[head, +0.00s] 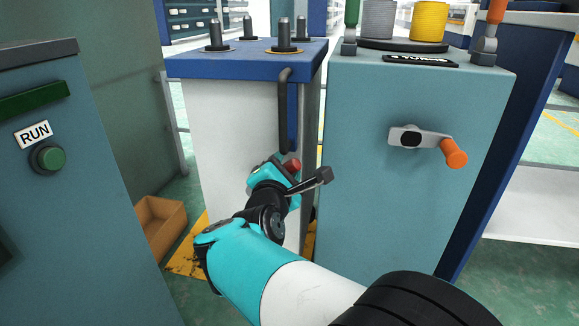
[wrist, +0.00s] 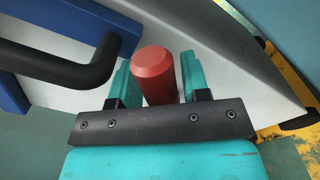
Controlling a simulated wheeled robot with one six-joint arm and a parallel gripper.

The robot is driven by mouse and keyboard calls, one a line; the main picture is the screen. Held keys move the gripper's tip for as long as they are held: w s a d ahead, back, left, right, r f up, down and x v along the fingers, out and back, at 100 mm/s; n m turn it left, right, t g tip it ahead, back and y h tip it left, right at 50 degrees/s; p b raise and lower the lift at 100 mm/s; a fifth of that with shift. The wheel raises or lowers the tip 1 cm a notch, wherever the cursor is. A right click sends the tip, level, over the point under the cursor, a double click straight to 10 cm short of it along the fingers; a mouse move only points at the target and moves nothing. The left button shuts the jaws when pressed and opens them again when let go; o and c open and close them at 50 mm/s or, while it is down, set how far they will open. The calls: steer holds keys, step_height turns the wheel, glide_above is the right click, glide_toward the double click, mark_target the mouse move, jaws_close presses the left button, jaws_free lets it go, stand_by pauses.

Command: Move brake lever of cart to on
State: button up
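The cart (head: 235,130) has a white body and a blue top, and stands in the middle of the head view. Its brake lever ends in a red knob (head: 292,165), low on the cart's near right side. The red knob also shows in the wrist view (wrist: 155,75), between the two teal fingers of my gripper (wrist: 158,82). The fingers lie very close to both sides of the knob; I cannot tell whether they press on it. In the head view my gripper (head: 285,175) is at the knob and hides the rest of the lever.
The cart's black handle bar (head: 284,110) is just above my gripper and close by in the wrist view (wrist: 65,65). A teal machine (head: 400,190) with an orange-handled crank (head: 453,153) stands right. A RUN panel (head: 60,180) is left. An open brown box (head: 160,225) lies on the floor.

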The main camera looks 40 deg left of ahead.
steer(key=shift+o, duration=0.5)
steer(key=shift+s+d+r+p, duration=0.1)
steer(key=shift+s+d+p, duration=0.1)
steer(key=shift+p, duration=0.1)
steer(key=p+v, duration=0.5)
steer(key=v, duration=0.6)
steer(key=shift+s+p, duration=0.2)
steer(key=shift+p, duration=0.1)
stand_by(0.6)
